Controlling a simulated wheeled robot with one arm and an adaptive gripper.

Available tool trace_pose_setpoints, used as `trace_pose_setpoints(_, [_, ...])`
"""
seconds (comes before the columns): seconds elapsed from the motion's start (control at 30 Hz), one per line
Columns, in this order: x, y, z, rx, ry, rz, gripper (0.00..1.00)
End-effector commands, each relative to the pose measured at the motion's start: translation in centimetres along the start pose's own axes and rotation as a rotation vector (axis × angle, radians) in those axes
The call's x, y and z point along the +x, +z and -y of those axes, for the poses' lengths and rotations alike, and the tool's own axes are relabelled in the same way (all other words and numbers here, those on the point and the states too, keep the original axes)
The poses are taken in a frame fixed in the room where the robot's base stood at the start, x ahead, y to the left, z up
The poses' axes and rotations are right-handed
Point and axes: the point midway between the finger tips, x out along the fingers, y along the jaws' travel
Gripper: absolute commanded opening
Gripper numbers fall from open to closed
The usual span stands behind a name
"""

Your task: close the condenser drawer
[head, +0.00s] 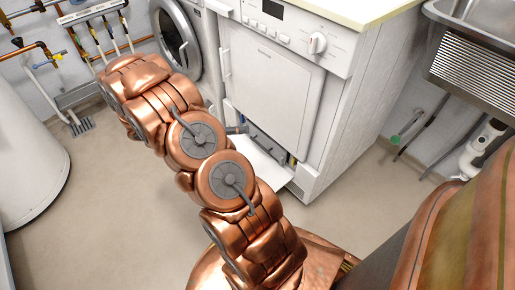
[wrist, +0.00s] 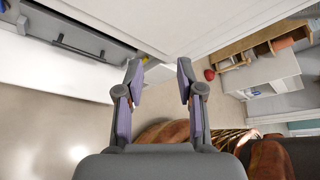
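The condenser drawer is low at the bottom of the white dryer (head: 270,85). Its white flap (head: 262,168) is folded down and sticks out over the floor in the head view, partly hidden by my arm. The flap also shows in the wrist view (wrist: 45,72) at the left, with the dark grey recess (wrist: 85,38) and a black bar behind it. My gripper (wrist: 160,82) is open and empty, with its fingers apart near the white machine front, to the right of the flap. In the head view my arm hides most of the gripper.
A washing machine with a round door (head: 175,38) stands left of the dryer. A steel sink (head: 480,45) with pipes below is at the right. A white tank (head: 25,150) is at the left. In the wrist view a wooden shelf (wrist: 262,38) and a red object (wrist: 209,74) lie at the upper right. The floor is clear.

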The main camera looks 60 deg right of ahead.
Motion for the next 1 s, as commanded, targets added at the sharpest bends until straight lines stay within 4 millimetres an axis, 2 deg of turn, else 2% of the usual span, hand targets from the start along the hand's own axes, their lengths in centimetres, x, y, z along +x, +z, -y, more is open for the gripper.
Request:
trace_pose_setpoints(0.03, [1.1, -0.7, -1.5, -0.062, -0.004, 0.022, 0.38])
trace_pose_setpoints(0.27, [4.8, -2.3, -7.6, -0.339, 0.002, 0.129, 0.38])
trace_pose_setpoints(0.4, [7.0, -4.0, -11.2, -0.508, 0.007, 0.19, 0.38])
trace_pose_setpoints(0.6, [9.6, -6.6, -15.5, -0.717, 0.015, 0.261, 0.38])
trace_pose_setpoints(0.8, [10.9, -8.1, -17.8, -0.828, 0.021, 0.301, 0.38])
trace_pose_setpoints(1.0, [12.0, -8.3, -18.4, -0.853, 0.022, 0.309, 0.38])
